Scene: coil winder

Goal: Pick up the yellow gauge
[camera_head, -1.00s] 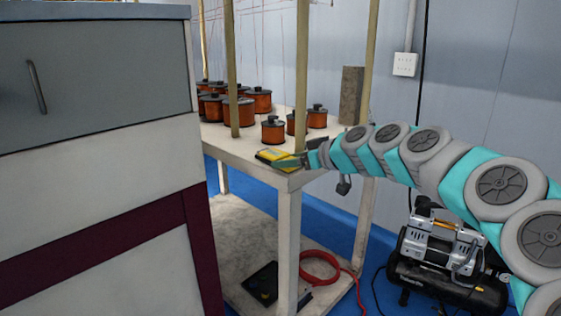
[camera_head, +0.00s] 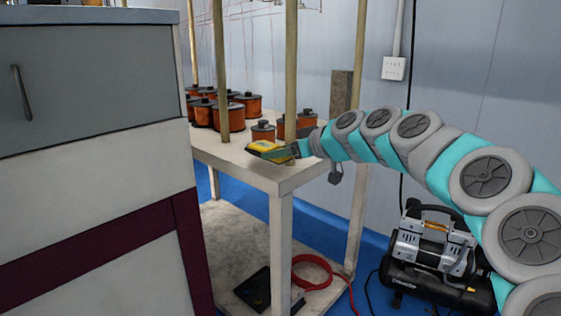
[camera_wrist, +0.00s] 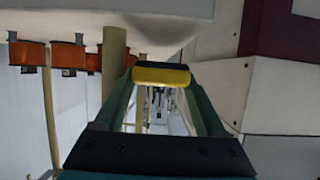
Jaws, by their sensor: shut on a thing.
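The yellow gauge (camera_head: 268,150) has a dark face and is at the front corner of the white table, held by my gripper (camera_head: 291,149). In the head view it looks slightly tilted and a little above the tabletop. In the wrist view the yellow gauge (camera_wrist: 161,76) lies across the far ends of the two green fingers. My gripper (camera_wrist: 161,84) is shut on it. The gauge's face is hardly visible from the wrist.
Several copper coils (camera_head: 203,112) stand on the white table (camera_head: 225,155) behind the gauge. Wooden posts (camera_head: 291,60) rise close to my gripper. A grey cabinet (camera_head: 95,90) stands at the left. A compressor (camera_head: 430,255) and a red hose (camera_head: 312,272) lie lower right.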

